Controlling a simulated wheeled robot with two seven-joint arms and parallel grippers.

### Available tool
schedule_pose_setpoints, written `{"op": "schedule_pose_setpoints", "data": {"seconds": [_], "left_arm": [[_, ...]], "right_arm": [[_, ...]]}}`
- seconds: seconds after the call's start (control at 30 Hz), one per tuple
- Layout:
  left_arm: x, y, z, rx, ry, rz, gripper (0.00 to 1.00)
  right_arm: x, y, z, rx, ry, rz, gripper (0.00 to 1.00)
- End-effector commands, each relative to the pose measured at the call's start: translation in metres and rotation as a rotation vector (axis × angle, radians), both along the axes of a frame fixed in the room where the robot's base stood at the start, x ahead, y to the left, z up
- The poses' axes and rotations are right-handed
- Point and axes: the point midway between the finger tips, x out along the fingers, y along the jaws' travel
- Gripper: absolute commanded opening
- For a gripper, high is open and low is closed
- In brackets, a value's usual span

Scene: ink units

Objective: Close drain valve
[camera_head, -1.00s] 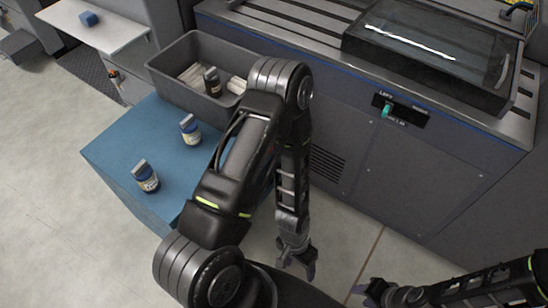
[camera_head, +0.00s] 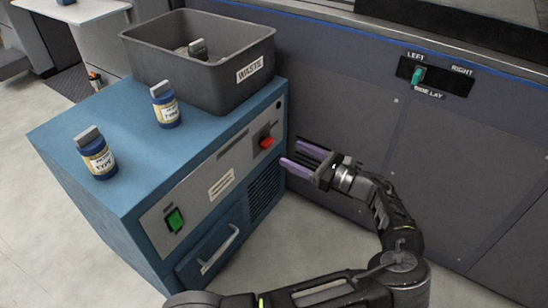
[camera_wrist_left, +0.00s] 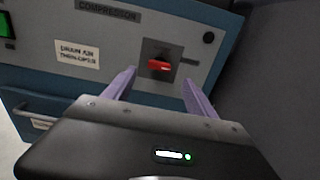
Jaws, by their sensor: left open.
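The drain valve is a small red handle (camera_head: 266,142) on a dark square plate on the front panel of the blue compressor cabinet (camera_head: 138,150). In the left wrist view the red handle (camera_wrist_left: 159,65) lies roughly crosswise, beside a "drain air" label (camera_wrist_left: 78,54). My left gripper (camera_head: 293,155) is open and empty, its purple fingers pointing at the panel just right of the handle in the head view. In the wrist view the fingertips (camera_wrist_left: 159,76) lie to either side of the handle, apart from it. My right gripper is out of view.
A grey waste bin (camera_head: 240,72) and two blue bottles (camera_head: 165,105) (camera_head: 97,155) stand on the cabinet top. A green switch (camera_head: 175,220) and a drawer handle (camera_head: 220,248) are on its front. The dark press wall (camera_head: 350,110) stands close behind my left gripper.

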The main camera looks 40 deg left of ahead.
Motion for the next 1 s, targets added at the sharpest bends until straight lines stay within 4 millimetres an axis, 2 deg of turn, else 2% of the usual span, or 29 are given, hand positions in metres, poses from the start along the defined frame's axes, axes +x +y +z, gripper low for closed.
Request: {"op": "schedule_pose_setpoints", "data": {"seconds": [0.3, 0.43, 0.57, 0.8, 1.0], "left_arm": [[0.0, 0.001, 0.001, 0.0, 0.0, 0.002, 0.66], [-0.001, 0.007, 0.0, 0.0, 0.0, 0.004, 0.66], [-0.002, 0.022, -0.002, 0.001, 0.001, 0.005, 0.66], [-0.003, 0.06, -0.003, -0.001, 0.0, 0.005, 0.66], [-0.003, 0.078, 0.0, -0.001, 0.0, 0.003, 0.66]], "right_arm": [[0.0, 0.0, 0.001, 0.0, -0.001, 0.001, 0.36], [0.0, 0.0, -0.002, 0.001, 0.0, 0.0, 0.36], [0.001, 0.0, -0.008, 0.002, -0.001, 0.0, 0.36], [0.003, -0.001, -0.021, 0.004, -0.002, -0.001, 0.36], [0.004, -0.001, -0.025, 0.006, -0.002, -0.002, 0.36]]}}
